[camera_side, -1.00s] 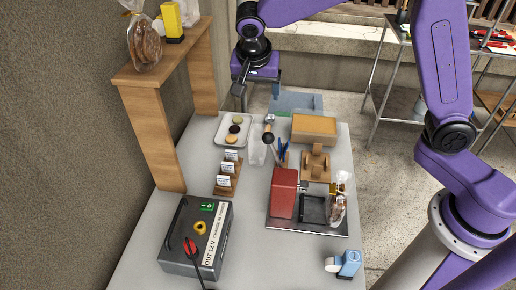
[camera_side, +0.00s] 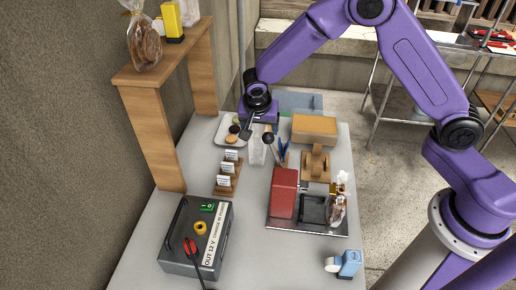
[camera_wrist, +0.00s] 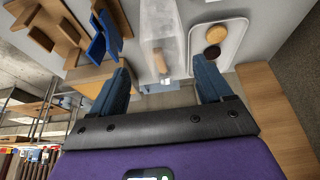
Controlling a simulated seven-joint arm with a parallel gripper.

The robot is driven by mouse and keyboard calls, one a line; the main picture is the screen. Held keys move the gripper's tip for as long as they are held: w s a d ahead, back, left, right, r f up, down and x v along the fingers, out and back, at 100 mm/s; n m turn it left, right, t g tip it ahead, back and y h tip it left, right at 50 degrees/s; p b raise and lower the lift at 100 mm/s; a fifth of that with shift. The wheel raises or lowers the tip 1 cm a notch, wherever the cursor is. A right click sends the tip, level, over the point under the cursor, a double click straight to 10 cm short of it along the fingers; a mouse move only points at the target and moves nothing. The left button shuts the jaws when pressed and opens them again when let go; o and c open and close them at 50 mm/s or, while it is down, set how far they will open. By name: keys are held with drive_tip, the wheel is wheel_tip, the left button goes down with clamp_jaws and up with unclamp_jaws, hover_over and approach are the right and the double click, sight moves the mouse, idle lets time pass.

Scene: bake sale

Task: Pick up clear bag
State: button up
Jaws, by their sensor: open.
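A clear, see-through bag (camera_side: 257,152) stands on the grey table between the white plate and the blue-handled items. In the wrist view the bag (camera_wrist: 158,25) lies ahead of my fingers, in line with the gap between them. Its contents are hard to make out. My gripper (camera_side: 258,127) is low over the far part of the table, just beyond the bag. In the wrist view my gripper (camera_wrist: 161,68) is open, with its two blue fingers apart and nothing clearly held.
A white plate (camera_side: 222,139) with round treats is close on the left. A dark ball-topped item (camera_side: 268,139) stands beside the bag. A wooden box (camera_side: 314,127), a red box (camera_side: 284,193) and a wooden shelf (camera_side: 150,75) are nearby. The front middle of the table is clear.

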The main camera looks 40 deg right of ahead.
sight(258, 136)
drive_tip(key=shift+a+x, duration=0.2)
drive_tip(key=shift+x, duration=1.4)
drive_tip(key=shift+a+x, duration=0.2)
drive_tip(key=shift+x, duration=1.35)
drive_tip(key=shift+w+f, duration=0.1)
drive_tip(key=shift+w, duration=0.05)
drive_tip(key=c, duration=0.7)
